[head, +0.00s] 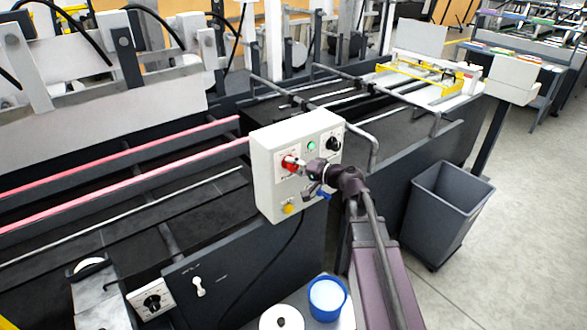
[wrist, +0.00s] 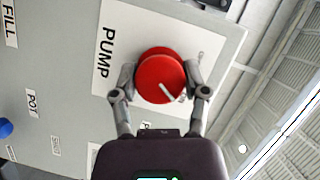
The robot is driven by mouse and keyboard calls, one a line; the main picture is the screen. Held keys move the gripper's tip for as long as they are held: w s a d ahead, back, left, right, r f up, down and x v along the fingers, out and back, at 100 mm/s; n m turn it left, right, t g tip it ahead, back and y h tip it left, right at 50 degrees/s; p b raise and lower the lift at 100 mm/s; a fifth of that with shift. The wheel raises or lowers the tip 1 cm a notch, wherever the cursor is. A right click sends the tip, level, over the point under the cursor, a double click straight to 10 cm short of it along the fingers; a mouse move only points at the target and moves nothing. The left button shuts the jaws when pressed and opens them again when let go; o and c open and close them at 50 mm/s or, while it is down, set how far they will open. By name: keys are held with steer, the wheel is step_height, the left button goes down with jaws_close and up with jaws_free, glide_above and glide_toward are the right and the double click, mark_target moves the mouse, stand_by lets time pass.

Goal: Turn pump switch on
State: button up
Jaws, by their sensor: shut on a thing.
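The pump switch is a round red knob (wrist: 160,76) with a white pointer line, on a white plate (wrist: 116,17) labelled PUMP. In the wrist view its line slants down to the right. In the head view the red knob (head: 290,163) is on the front of a white control box (head: 263,165), partly hidden by my gripper. My gripper (wrist: 162,82) is shut on the red knob, one finger on each side. In the head view my gripper (head: 305,172) reaches the box from the right.
The box also carries a green button (head: 311,146), a black knob (head: 334,144) and a yellow knob (head: 289,208). A grey bin (head: 444,205) stands at the right. A blue-rimmed cup (head: 327,297) is below my arm. Open floor lies at the far right.

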stand_by(0.4)
steer(key=o, duration=1.1)
steer(key=shift+o, duration=0.2)
